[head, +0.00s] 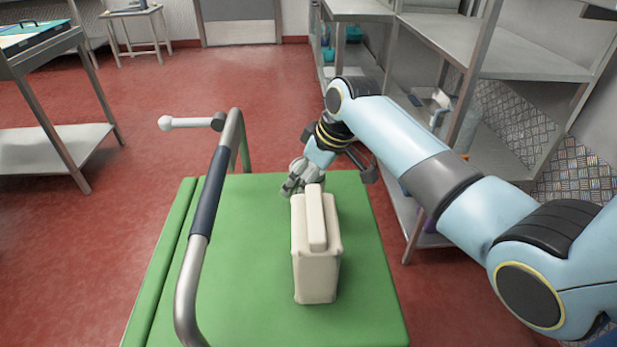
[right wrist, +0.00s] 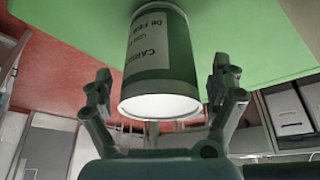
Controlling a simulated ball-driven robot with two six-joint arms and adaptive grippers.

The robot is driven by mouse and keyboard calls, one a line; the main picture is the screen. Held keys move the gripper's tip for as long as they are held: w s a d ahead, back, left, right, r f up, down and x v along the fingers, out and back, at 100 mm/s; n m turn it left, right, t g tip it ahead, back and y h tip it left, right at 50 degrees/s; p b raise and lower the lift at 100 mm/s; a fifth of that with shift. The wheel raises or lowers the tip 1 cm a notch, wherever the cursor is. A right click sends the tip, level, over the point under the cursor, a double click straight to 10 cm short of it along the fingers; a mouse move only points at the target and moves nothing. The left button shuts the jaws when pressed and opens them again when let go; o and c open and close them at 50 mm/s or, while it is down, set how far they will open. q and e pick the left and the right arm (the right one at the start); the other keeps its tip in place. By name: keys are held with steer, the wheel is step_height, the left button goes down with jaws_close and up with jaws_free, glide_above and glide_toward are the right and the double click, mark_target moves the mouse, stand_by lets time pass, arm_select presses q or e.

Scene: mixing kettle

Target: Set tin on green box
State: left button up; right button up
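A cylindrical tin (right wrist: 163,60) with a pale printed label and a bright round end shows in the right wrist view. It stands against a green surface (right wrist: 240,30). My right gripper (right wrist: 163,95) is open, with one finger on each side of the tin; I cannot tell whether they touch it. In the head view the right gripper (head: 290,190) is low over the far part of a green-topped box or cart (head: 230,290), behind a beige canister. I cannot make out the tin in the head view. My left gripper is not in view.
The beige canister (head: 317,270) stands upright on the green top, close to the right gripper. A bent metal handle (head: 207,195) rises along the left side. Metal shelving (head: 500,50) stands at the right. A table (head: 60,140) stands at the left on red floor.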

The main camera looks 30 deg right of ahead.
steer(key=p+v, duration=0.2)
steer(key=v, duration=1)
steer(key=shift+w+r, duration=0.1)
steer(key=shift+r, duration=0.05)
